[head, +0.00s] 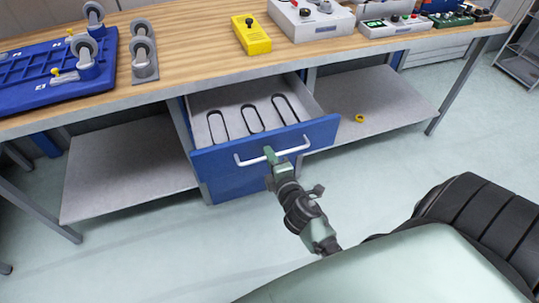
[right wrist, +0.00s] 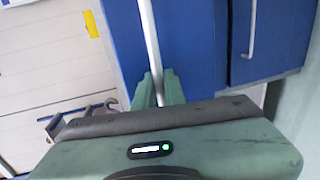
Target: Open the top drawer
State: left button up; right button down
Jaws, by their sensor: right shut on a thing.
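The top drawer (head: 265,145) has a blue front and is pulled out from under the workbench, with its light grey inside showing in the head view. In the right wrist view the handle (right wrist: 149,30) passes between the green fingers (right wrist: 157,88), in front of the blue drawer front (right wrist: 185,45). My left gripper is not in view.
A second blue front with its own handle (right wrist: 253,30) is below the drawer. The workbench (head: 190,58) holds a blue tray (head: 40,85), a yellow box (head: 251,35) and grey devices. A lower shelf (head: 385,100) holds a yellow ring (head: 360,118). Open floor surrounds my arm.

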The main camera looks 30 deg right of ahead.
jog(key=c, duration=1.5)
grip_release()
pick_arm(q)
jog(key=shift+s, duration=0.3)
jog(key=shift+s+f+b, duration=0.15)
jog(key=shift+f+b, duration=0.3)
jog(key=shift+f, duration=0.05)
pick_arm(e)
jog(key=v, duration=0.7)
jog(key=shift+s, duration=0.35)
